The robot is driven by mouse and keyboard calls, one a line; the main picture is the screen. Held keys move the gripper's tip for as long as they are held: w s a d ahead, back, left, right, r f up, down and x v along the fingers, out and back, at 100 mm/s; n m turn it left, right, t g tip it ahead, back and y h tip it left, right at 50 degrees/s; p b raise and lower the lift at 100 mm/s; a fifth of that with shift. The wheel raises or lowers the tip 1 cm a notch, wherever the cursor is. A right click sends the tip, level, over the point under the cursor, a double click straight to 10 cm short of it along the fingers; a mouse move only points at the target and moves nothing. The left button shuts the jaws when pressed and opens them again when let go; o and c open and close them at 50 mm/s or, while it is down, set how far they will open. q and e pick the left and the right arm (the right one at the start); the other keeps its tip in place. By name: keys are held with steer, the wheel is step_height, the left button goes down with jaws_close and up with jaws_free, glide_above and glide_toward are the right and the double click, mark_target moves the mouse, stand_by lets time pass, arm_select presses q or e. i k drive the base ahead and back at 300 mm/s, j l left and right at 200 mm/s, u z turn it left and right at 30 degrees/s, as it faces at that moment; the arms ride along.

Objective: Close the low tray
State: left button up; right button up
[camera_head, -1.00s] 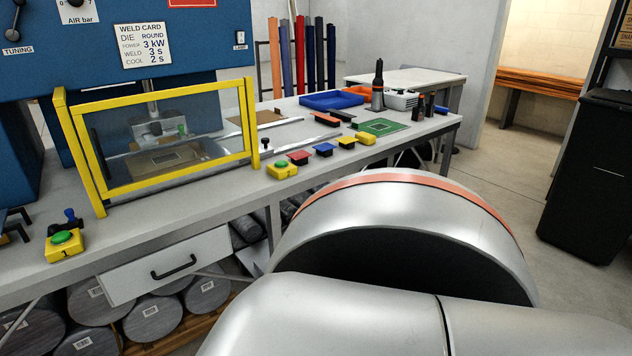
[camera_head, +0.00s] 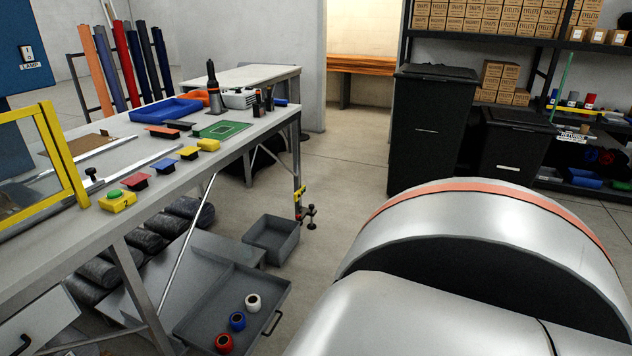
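A shallow grey low tray (camera_head: 262,283) stands pulled out beneath the workbench, in the lower middle of the head view. It has a dark handle (camera_head: 272,323) on its front right side. In it sit a red spool (camera_head: 223,343), a blue spool (camera_head: 237,320) and a white spool (camera_head: 253,301). Large silver links of my own arm fill the lower right, to the right of the tray. Neither gripper is in view.
The workbench (camera_head: 140,210) is above the tray, with a leg (camera_head: 142,285) left of it. A grey bin (camera_head: 271,239) stands on the floor behind the tray. A white drawer front (camera_head: 35,318) is at the lower left. Floor (camera_head: 345,215) is clear beyond the bin.

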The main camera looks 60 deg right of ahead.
mark_target(208, 318)
steer(key=z, duration=1.45)
steer(key=i+j, duration=0.1)
steer(key=i, duration=0.35)
steer(key=i+z, duration=0.1)
steer(key=i, duration=0.4)
steer(key=i+j+z, duration=0.1)
steer(key=i, duration=0.35)
steer(key=j, duration=0.1)
